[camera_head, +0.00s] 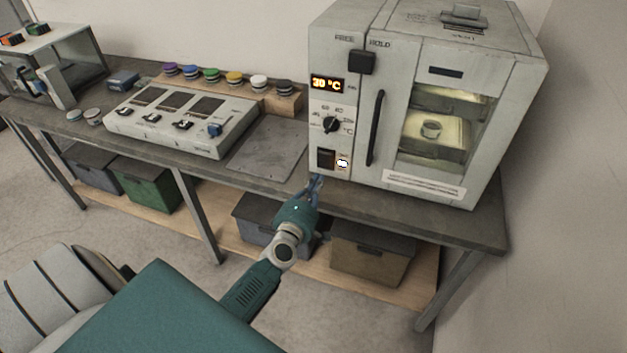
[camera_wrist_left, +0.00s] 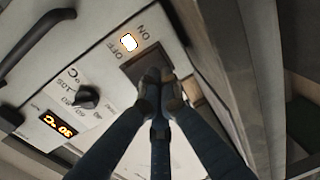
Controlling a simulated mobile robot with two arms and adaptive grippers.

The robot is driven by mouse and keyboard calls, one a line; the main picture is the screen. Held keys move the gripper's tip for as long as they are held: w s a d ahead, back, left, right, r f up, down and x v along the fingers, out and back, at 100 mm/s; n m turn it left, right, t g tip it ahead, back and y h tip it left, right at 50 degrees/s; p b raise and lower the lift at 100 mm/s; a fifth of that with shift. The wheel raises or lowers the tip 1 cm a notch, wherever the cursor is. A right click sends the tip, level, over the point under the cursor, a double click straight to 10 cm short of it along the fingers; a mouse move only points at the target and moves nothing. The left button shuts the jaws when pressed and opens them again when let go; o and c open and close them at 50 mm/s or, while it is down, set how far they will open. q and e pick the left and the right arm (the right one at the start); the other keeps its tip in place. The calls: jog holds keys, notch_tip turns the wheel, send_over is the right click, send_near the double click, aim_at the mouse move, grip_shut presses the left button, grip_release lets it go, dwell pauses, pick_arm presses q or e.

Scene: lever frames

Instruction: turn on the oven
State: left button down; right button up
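The dark power switch (camera_head: 326,158) sits low on the panel, beside a glowing white lamp (camera_head: 342,163). The wrist view shows the switch (camera_wrist_left: 141,62) with ON and OFF labels. My left gripper (camera_head: 317,182) is at the panel's lower edge, its fingertips (camera_wrist_left: 161,84) together and empty, right at the switch. I cannot tell whether they touch it. My right gripper is not in view.
A black knob (camera_head: 332,124) is above the switch, and a black door handle (camera_head: 376,128) stands to its right. A control box (camera_head: 180,120) and coloured buttons (camera_head: 211,75) are left on the bench. Bins (camera_head: 372,250) sit on the shelf below.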

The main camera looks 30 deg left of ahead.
pick_arm(q)
jog(key=f+b+v, duration=0.1)
jog(key=f+v, duration=0.1)
jog(key=v, duration=0.7)
jog(key=shift+s+d+b, duration=0.15)
jog(key=shift+s+b, duration=0.2)
jog(key=shift+b, duration=0.05)
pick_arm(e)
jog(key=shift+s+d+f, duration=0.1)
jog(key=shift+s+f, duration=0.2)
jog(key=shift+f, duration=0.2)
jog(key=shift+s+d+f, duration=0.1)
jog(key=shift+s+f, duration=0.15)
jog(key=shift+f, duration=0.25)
